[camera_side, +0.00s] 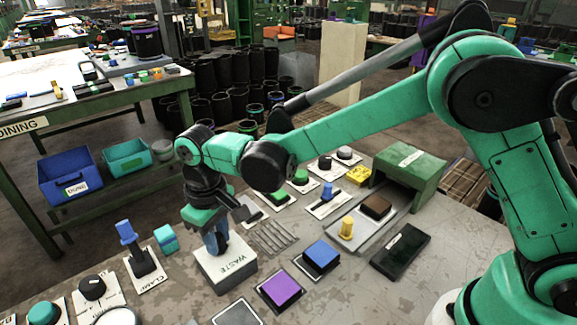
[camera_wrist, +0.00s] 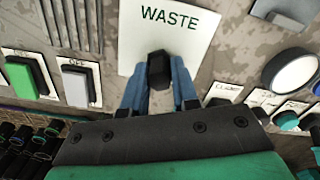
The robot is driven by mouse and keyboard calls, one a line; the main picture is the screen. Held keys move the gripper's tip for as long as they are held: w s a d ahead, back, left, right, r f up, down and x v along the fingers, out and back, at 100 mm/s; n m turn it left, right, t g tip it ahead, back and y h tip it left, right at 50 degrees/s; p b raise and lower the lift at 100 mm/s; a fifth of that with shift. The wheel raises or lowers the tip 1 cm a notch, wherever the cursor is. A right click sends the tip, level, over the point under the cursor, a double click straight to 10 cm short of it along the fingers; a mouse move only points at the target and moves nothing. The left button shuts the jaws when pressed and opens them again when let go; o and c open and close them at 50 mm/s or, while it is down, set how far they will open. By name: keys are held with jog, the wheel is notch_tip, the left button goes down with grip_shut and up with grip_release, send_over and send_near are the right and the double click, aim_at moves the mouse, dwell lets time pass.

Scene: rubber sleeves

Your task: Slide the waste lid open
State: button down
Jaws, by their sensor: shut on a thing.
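The waste lid (camera_side: 226,264) is a pale square plate marked WASTE on a box at the front centre of the bench. It also shows in the wrist view (camera_wrist: 180,45). A black knob (camera_wrist: 159,68) stands on the lid near its edge. My gripper (camera_side: 216,240) is over the lid, and its blue fingers (camera_wrist: 160,85) are shut on the knob from both sides. In the side view the knob is hidden by the fingers. How far the lid is open cannot be told, since no opening shows.
Slotted bars (camera_side: 272,238) lie just right of the lid. A blue-handled clamp lever (camera_side: 130,242) and a teal block (camera_side: 165,238) stand to its left. Purple (camera_side: 280,290) and blue (camera_side: 321,256) pads lie at right. A green tunnel housing (camera_side: 410,170) stands farther back.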

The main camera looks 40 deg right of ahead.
jog(key=w, duration=0.6)
jog(key=shift+w, duration=0.3)
jog(key=c, duration=0.7)
grip_release()
jog(key=shift+o, duration=0.2)
jog(key=shift+r, duration=2.85)
